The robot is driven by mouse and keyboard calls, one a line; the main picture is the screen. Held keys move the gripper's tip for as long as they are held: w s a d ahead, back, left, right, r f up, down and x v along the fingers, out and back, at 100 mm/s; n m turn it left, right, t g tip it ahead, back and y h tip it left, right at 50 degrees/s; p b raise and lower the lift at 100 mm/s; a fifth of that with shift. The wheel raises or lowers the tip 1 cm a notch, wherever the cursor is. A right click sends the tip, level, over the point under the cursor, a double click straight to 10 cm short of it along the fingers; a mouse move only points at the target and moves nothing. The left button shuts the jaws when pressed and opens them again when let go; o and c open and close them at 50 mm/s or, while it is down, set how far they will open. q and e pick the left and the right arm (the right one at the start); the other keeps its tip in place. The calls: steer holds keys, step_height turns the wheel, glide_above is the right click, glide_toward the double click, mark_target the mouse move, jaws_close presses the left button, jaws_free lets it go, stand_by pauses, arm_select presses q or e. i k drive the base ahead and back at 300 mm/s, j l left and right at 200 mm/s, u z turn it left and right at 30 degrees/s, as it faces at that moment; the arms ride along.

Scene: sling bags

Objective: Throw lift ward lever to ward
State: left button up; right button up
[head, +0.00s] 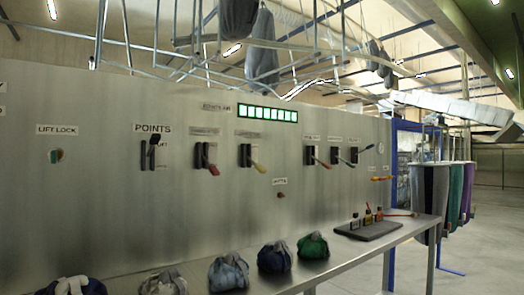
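A tall grey panel (90,205) carries several levers with small labels. A black lever (152,151) sits under the label POINTS. To its right are a lever with a red handle (213,169) and one with a yellow handle (259,167), both pointing down to the right. The labels over these are too small to read, so I cannot tell which is the lift ward lever. Neither gripper is in view.
A LIFT LOCK plate (56,129) is at the panel's left. A shelf (340,262) below holds several tied bags, including a green one (312,246), and a dark tray (368,231) with small bottles. Bags hang overhead and at the right. The floor at right is open.

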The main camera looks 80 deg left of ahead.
mark_target(155, 139)
steer(key=l+u, duration=0.1)
steer(key=u, duration=3.2)
steer(key=i+u, duration=0.45)
steer(key=k+j, duration=0.05)
